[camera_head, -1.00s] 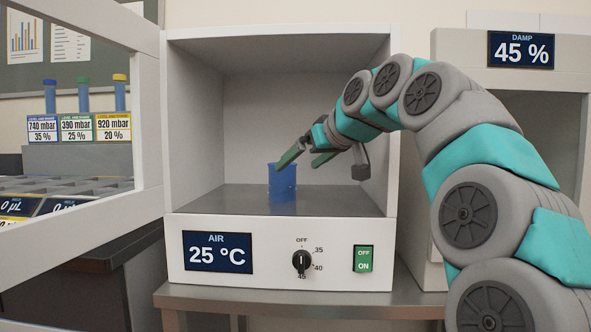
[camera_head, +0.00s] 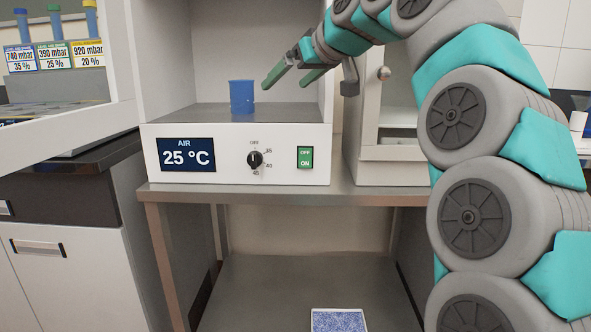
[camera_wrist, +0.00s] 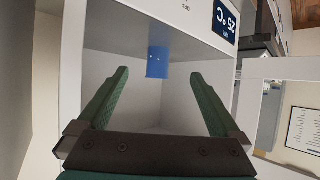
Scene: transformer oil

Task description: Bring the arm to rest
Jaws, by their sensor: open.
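My gripper (camera_head: 290,75) is at the upper middle of the head view, in front of the open white chamber and to the right of the blue cup. Its two green fingers are apart with nothing between them. In the wrist view my gripper (camera_wrist: 157,100) also shows its fingers spread wide and empty. The blue cup (camera_head: 242,97) stands upright on the chamber's grey floor. It also shows in the wrist view (camera_wrist: 157,62), beyond the fingertips and apart from them. My arm comes in from the right of the head view.
The chamber (camera_head: 225,150) reads 25 °C, with a dark knob (camera_head: 255,159) and a green switch (camera_head: 305,157). It stands on a metal table (camera_head: 290,194). Its open framed door (camera_head: 122,60) reaches out at left. A second white cabinet (camera_head: 400,168) stands to the right.

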